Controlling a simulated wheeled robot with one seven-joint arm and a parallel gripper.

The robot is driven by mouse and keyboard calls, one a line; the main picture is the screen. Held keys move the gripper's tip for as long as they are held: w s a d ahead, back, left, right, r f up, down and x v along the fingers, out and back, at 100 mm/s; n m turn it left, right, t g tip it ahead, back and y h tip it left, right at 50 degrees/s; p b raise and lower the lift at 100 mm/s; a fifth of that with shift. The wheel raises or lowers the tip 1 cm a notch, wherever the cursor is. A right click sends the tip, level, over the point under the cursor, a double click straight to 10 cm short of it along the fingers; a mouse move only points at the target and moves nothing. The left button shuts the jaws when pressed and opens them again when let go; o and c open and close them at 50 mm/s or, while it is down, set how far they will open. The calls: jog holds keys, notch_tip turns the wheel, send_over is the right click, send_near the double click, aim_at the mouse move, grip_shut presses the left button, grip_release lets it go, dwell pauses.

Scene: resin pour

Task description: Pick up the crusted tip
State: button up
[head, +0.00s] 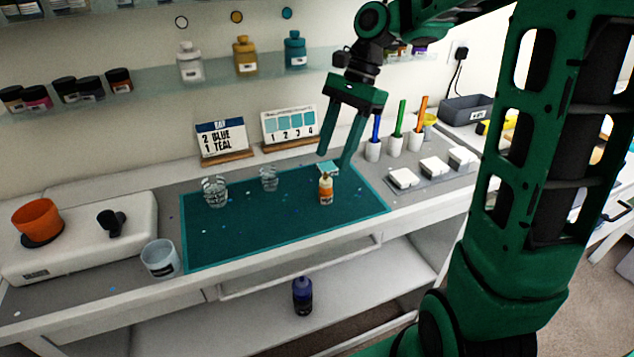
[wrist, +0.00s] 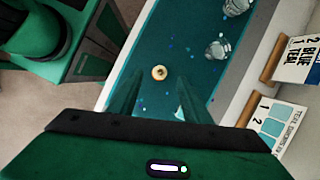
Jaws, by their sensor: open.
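A small amber bottle (head: 326,189) stands upright on the teal mat (head: 230,237). In the wrist view its round top (wrist: 160,72) shows pale yellow with a dark centre, between and beyond the fingers. I cannot make out a crust on it, nor tell whether this top is the crusted tip. My gripper (head: 334,161) is open and empty, pointing down above and behind the bottle. A pale teal piece (head: 329,167) lies by the fingertips in the head view.
Two clear cups (head: 214,192) (head: 268,179) stand on the mat to the left. Cups with blue, green and orange sticks (head: 397,141) stand at the back right, near white blocks (head: 403,178). Two sign cards (head: 222,140) (head: 289,126) stand behind. The mat's front is mostly clear.

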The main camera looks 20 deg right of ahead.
aim_at(325, 179)
jog(key=shift+x, duration=2.6)
jog(key=shift+w+d+f, duration=0.1)
jog(key=shift+d, duration=0.05)
jog(key=c, duration=1.1)
